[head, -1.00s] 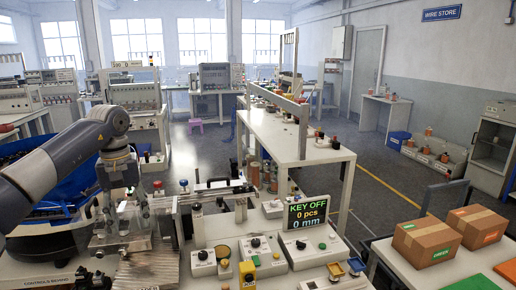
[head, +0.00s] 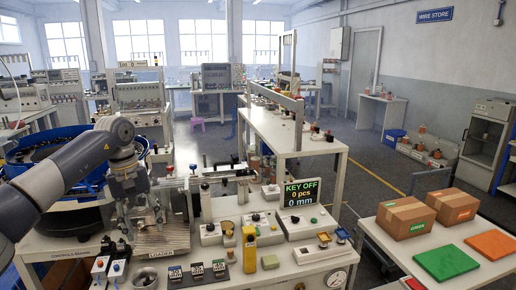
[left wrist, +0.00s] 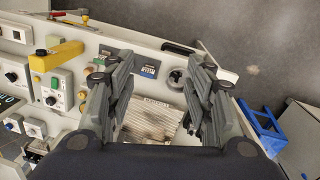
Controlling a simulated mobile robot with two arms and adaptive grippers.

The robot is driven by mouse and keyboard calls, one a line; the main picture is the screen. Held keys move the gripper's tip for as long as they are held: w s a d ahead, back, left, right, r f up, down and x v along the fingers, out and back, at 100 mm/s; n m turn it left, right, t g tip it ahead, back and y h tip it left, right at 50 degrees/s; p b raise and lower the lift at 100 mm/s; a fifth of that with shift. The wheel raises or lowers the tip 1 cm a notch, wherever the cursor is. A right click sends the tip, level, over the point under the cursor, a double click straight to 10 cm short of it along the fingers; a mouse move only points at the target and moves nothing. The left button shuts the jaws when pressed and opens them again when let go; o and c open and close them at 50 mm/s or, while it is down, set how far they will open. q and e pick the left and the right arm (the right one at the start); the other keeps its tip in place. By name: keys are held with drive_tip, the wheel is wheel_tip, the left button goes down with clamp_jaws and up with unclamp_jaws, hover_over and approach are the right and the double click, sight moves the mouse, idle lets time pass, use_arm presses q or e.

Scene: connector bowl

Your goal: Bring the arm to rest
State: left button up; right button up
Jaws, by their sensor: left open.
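My left gripper (head: 142,228) points down over the loader end of the work bench in the head view. Its two fingers are apart, and nothing shows between them. A ribbed metal loader plate (head: 165,241) lies just beside and below it. In the left wrist view, the open fingers of the same gripper (left wrist: 160,75) frame the ribbed plate (left wrist: 150,122) below; I cannot tell how far above it they are. My right gripper is not in view.
A blue bowl (head: 75,145) stands left, behind my arm. The bench carries a "KEY OFF" display (head: 301,193), a yellow handle (head: 249,249) and small control boxes. A side table at right holds cartons (head: 406,218) and green (head: 445,262) and orange mats.

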use_arm(q)
drive_tip(key=w+d+f+n+t+h, duration=0.25)
drive_tip(key=d+f+n+h, duration=1.05)
drive_tip(key=d+f, duration=0.75)
wheel_tip(320, 180, down, 14)
drive_tip(key=n+t+y, duration=0.2)
drive_tip(key=n+t, duration=0.5)
drive_tip(key=n, duration=1.3)
drive_tip(key=s+a+f+n+y, duration=0.4)
drive_tip(key=s+a+f+n, duration=0.2)
drive_tip(key=s+f+n, duration=0.45)
drive_tip(key=s+a+f+n+y, duration=0.5)
drive_tip(key=s+f+n, duration=0.3)
drive_tip(key=f, duration=0.6)
drive_tip(key=s+a+f+n+g+y, duration=0.1)
drive_tip(key=s+f+n+g, duration=0.2)
drive_tip(key=s, duration=1)
drive_tip(key=s+a+f+n+g+y, duration=0.1)
drive_tip(key=s+f+n, duration=0.4)
drive_tip(key=s, duration=0.8)
drive_tip(key=s+a+f+n+g+y, duration=0.1)
drive_tip(key=s+f+n+g, duration=0.3)
drive_tip(key=s, duration=0.9)
drive_tip(key=shift+a+f+n+g, duration=0.35)
drive_tip(key=shift+a+f+n, duration=0.1)
drive_tip(key=shift+a+f, duration=0.35)
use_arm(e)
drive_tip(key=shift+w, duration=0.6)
